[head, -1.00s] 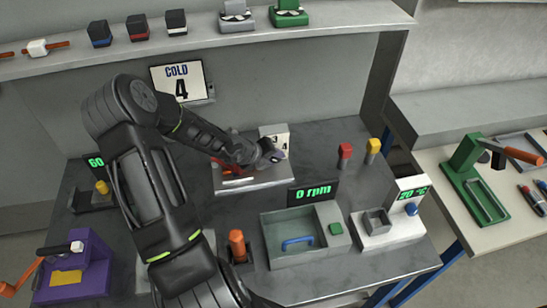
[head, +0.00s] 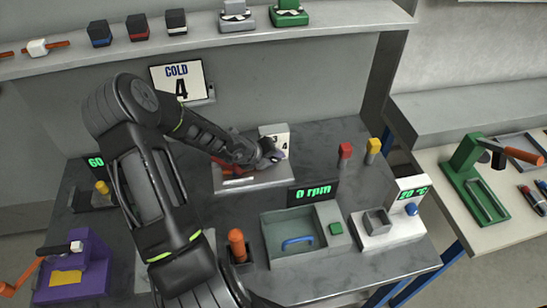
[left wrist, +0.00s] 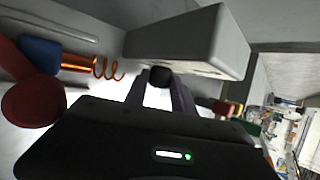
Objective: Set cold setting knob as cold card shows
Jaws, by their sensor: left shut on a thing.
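The cold card (head: 177,82) on the back wall reads "COLD 4". The cold setting dial plate (head: 281,134) stands at the back of a white device, and the numbers 3 and 4 show on it. My left gripper (head: 272,153) is shut at the front of this plate. In the left wrist view its fingers (left wrist: 160,90) close around a dark round knob (left wrist: 160,76) under the pale box. The gripper hides most of the knob, and its pointer cannot be read. My right gripper is not in view.
The white device's base (head: 255,180) carries red parts. A 0 rpm display (head: 312,192), a grey basin (head: 290,240), and red (head: 345,153) and yellow (head: 373,150) blocks stand to the right. An orange handle (head: 237,245) stands in front.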

